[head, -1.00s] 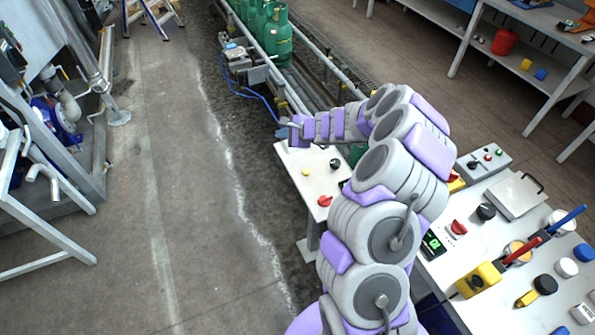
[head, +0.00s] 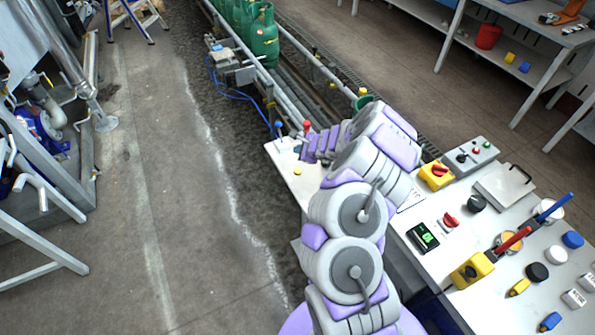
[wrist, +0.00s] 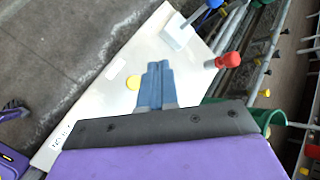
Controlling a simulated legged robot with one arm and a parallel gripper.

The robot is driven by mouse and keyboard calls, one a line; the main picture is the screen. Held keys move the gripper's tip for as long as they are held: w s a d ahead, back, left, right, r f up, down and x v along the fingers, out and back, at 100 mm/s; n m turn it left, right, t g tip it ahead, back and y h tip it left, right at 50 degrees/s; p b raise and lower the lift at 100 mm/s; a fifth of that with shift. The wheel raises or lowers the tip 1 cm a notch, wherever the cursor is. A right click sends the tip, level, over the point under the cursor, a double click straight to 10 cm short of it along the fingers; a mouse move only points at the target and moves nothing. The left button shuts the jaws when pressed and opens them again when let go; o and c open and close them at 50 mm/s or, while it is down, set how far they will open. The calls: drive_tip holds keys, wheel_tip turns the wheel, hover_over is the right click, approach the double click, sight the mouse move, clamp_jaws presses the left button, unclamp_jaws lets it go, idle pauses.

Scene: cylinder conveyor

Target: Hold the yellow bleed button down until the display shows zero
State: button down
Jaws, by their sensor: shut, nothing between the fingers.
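The yellow button (head: 297,171) is a small round disc on the white panel at the end of the conveyor.
A red-handled lever (wrist: 228,60) and a blue-handled lever (wrist: 178,28) stand beyond my fingers. Green cylinders (head: 264,38) stand on the conveyor behind. The right-hand bench (head: 472,228) carries several knobs and levers. Open floor lies left of the panel.

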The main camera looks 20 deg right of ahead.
sight(299, 172)
drive_tip(key=shift+f+b, duration=2.95)
drive_tip(key=shift+f, duration=1.45)
drive_tip(key=shift+f+b, duration=0.3)
drive_tip(key=shift+b, duration=0.15)
drive_tip(key=shift+s+f+b, duration=0.1)
drive_tip(key=shift+f+b, duration=0.25)
drive_tip(key=shift+f, duration=0.1)
drive_tip(key=shift+r, duration=0.1)
idle(1.9)
drive_tip(key=shift+r+p, duration=0.55)
drive_tip(key=shift+r, duration=0.25)
drive_tip(key=shift+r, duration=0.1)
